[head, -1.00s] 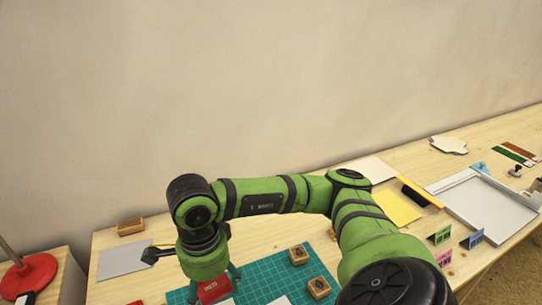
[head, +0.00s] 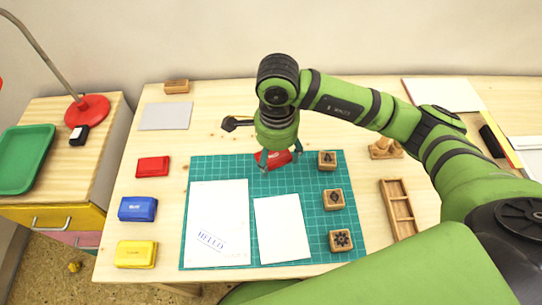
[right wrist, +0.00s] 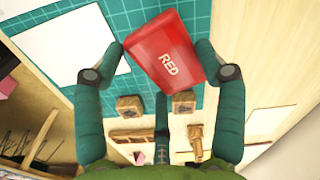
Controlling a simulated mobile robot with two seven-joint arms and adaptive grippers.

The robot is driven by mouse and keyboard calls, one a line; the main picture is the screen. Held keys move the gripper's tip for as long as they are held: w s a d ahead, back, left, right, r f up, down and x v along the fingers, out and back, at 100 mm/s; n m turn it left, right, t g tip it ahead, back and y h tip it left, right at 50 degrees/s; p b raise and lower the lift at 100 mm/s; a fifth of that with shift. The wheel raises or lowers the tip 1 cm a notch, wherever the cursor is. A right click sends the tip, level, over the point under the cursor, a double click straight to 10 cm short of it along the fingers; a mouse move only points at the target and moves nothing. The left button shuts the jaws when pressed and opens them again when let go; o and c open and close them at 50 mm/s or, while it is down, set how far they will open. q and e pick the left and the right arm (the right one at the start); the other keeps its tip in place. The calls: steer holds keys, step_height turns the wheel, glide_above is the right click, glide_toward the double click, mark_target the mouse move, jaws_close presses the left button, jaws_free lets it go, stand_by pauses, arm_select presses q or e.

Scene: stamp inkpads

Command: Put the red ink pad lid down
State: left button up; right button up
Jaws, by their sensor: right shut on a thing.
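The red ink pad lid (head: 272,158) hangs in my right gripper (head: 281,160) over the upper part of the green cutting mat (head: 310,222). In the right wrist view the lid (right wrist: 166,48) is a red box shape with "RED" in white, tilted between the two fingers of the gripper (right wrist: 163,50). The gripper is shut on it. Its exact height above the mat cannot be told. The red ink pad (head: 153,167), flat and without a visible label, lies on the wooden table left of the mat. My left gripper is not in view.
The blue ink pad (head: 138,209) and yellow ink pad (head: 136,254) stand in front of the red pad. Two white sheets (head: 219,205) and wooden stamps (head: 334,199) lie on the mat. A grey sheet (head: 165,116) lies behind. Bare table shows between the pads and mat.

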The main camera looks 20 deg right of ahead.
mark_target(270, 162)
steer(key=shift+w+a+f, duration=0.15)
steer(key=shift+w+f, duration=0.15)
steer(key=shift+w, duration=0.15)
steer(key=shift+w+a+f, duration=0.15)
steer(key=shift+w+f, duration=0.1)
steer(key=shift+w, duration=0.2)
steer(key=shift+w+a+f, duration=0.1)
steer(key=shift+f, duration=0.1)
step_height(270, 162, down, 3)
steer(key=shift+f+p, duration=0.15)
steer(key=shift+p, duration=0.35)
steer(key=shift+f, duration=0.3)
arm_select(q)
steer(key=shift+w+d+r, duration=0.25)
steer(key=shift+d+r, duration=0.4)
arm_select(e)
steer(key=shift+f, duration=0.15)
steer(key=o, duration=0.8)
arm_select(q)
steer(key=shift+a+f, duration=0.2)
arm_select(e)
steer(key=shift+o, duration=0.2)
